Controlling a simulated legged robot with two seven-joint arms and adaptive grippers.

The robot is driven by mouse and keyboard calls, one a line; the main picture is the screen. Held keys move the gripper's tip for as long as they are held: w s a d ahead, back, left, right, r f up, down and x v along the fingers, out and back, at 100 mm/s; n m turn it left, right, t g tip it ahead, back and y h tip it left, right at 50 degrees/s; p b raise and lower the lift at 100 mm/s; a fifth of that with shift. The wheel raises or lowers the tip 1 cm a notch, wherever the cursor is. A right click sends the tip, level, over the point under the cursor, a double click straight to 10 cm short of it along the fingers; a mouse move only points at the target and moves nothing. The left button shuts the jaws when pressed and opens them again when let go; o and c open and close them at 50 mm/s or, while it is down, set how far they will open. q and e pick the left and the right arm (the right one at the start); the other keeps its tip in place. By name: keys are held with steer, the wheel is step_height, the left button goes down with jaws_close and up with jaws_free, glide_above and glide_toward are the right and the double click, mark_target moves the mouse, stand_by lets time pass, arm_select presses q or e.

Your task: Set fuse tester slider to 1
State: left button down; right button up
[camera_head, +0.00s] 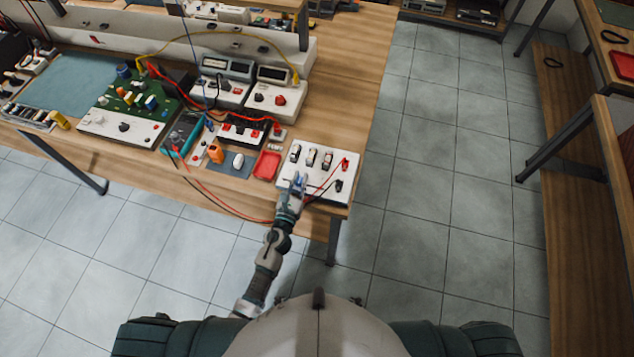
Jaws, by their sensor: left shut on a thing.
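The fuse tester seems to be the white panel (326,188) at the right front corner of the wooden workbench. It carries a row of fuse-like parts (311,157) and red and black leads on its right side. My left gripper (297,184) is at the panel's left front part, shut on a small part there. The gripper covers that part, so I take it to be the slider but cannot read its position or any marks. My right gripper is not in view.
Red and black cables hang past the bench front near my left arm. Meters (273,91) stand behind. The tiled floor (440,200) to the right is clear.

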mark_target(284, 179)
arm_select(q)
steer(key=a, duration=0.2)
steer(key=w+a, duration=0.1)
steer(key=a, duration=0.2)
steer(key=shift+w, duration=0.2)
steer(key=shift+d, duration=0.1)
steer(key=c, duration=1.2)
jaws_free()
steer(key=shift+o, duration=0.6)
steer(key=shift+s+a, duration=0.1)
steer(key=shift+a, duration=0.1)
steer(key=v, duration=1.2)
steer(key=shift+f, duration=0.1)
